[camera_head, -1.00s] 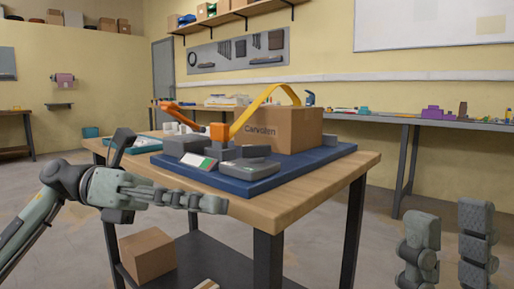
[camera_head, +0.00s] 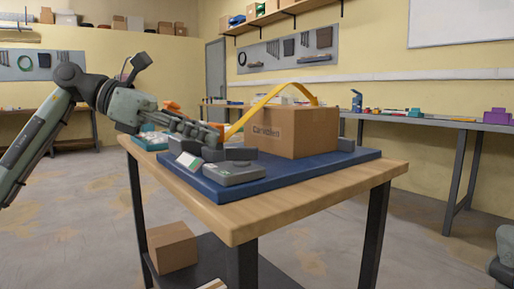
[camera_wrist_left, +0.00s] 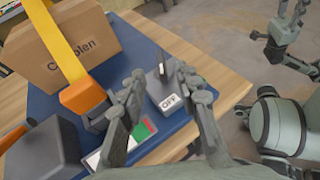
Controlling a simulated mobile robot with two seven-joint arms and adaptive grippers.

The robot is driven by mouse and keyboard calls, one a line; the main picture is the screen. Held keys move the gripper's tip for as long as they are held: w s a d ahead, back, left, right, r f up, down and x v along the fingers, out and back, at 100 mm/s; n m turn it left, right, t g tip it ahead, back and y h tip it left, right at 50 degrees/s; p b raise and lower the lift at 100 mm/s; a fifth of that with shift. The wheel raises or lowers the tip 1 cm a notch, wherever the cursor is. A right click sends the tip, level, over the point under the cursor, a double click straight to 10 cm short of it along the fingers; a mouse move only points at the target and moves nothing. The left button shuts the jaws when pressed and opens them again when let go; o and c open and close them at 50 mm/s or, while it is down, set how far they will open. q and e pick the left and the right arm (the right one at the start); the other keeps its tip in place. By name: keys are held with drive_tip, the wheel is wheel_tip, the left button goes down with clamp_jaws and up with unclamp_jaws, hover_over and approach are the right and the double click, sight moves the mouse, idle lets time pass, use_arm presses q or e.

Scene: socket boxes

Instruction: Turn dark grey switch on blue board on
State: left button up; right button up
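The blue board (camera_head: 290,178) lies on the wooden table. On its near left part is a grey switch box (camera_head: 235,173). In the left wrist view this box (camera_wrist_left: 172,82) shows a white label reading OFF (camera_wrist_left: 171,102) and a small dark upright piece (camera_wrist_left: 163,69), which may be the switch lever. My left gripper (camera_head: 218,136) is above the board's left part, close over the boxes. Its fingers are spread in the left wrist view (camera_wrist_left: 170,92), with the OFF label between them and nothing held. My right gripper (camera_wrist_left: 286,28) is away from the table, its fingers apart.
A cardboard box (camera_head: 293,132) stands on the board behind the switch box. A yellow curved arm (camera_head: 262,105) with an orange block (camera_wrist_left: 82,95) rises beside it. A white, green and red label (camera_wrist_left: 143,131) lies near the left gripper. The table's front right is bare.

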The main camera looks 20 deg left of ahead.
sight(240, 148)
use_arm(q)
drive_tip(key=b+x, duration=0.1)
drive_tip(key=x, duration=0.6)
drive_tip(key=shift+w+d+f, duration=0.1)
drive_tip(key=shift+d, duration=0.15)
clamp_jaws()
